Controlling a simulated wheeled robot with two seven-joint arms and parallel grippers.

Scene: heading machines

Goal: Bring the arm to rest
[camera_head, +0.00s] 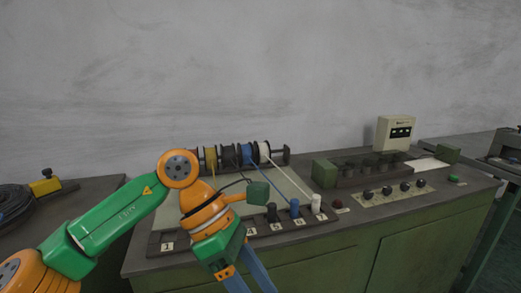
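My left arm (120,213), green and orange, comes in from the lower left and bends down in front of the green workbench (330,268). My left gripper (247,277) hangs at the bottom edge of the view, with two blue-grey fingers pointing down. Its fingertips are cut off by the frame, so its opening and anything between the tips are hidden. My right arm and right gripper are not in view.
A rack of wire spools (228,156) stands behind the arm on the bench. Blue, black and white terminals (295,208) sit close to the arm's right. A knob panel (395,193) and cream box (395,132) stand farther right. A black cable coil (14,198) lies far left.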

